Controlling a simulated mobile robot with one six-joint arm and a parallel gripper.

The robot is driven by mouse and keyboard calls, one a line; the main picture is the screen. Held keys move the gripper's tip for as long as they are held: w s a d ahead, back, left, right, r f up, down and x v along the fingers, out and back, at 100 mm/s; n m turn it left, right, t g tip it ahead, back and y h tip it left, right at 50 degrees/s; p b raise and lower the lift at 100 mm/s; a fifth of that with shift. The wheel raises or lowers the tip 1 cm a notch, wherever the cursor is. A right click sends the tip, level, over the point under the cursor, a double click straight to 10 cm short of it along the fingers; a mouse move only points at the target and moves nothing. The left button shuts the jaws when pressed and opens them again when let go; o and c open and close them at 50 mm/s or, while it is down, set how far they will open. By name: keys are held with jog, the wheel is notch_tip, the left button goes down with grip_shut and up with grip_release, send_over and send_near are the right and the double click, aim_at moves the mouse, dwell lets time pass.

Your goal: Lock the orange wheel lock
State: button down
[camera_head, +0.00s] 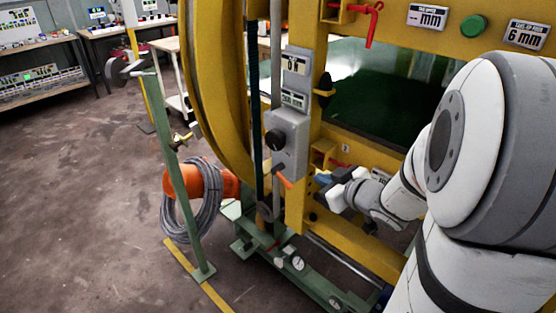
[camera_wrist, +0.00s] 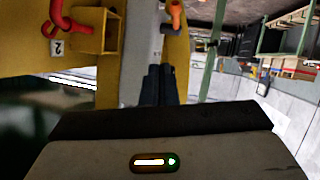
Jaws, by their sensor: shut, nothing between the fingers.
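An orange lever (camera_head: 284,179), which looks like the orange wheel lock, sticks out below the grey control box on the yellow frame. In the wrist view, the dark fingers (camera_wrist: 158,84) are together and empty, pointing towards the area below the lever. Whether the lever is locked cannot be told.
The grey box (camera_head: 288,138) with a black knob is above the lever. A red handle (camera_wrist: 62,20) and a yellow bracket (camera_wrist: 96,30) are left in the wrist view. A green post (camera_head: 180,175) and coiled cable (camera_head: 192,210) stand left. Open floor (camera_head: 90,170) lies further left.

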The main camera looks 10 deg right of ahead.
jog(key=shift+s+a+f+n+y, duration=0.25)
jog(key=shift+s+a+n+y, duration=0.3)
jog(key=shift+y, duration=0.35)
jog(key=shift+w+a, duration=0.1)
jog(key=shift+w, duration=0.1)
jog(key=b, duration=0.2)
send_near(283, 177)
jog(key=w+a+r, duration=0.1)
jog(key=w+a, duration=0.2)
jog(key=w, duration=0.1)
jog(key=shift+w+d+f+m+b, duration=0.1)
jog(key=shift+w+f+m+b, duration=0.05)
jog(key=shift+f, duration=0.4)
jog(key=shift+w+f+m+b, duration=0.1)
jog(key=shift+w+f+b, duration=0.05)
jog(key=shift+f, duration=0.35)
jog(key=shift+w+f, duration=0.25)
jog(key=shift+f, duration=0.15)
jog(key=shift+f+b, duration=0.1)
jog(key=shift+b, duration=0.2)
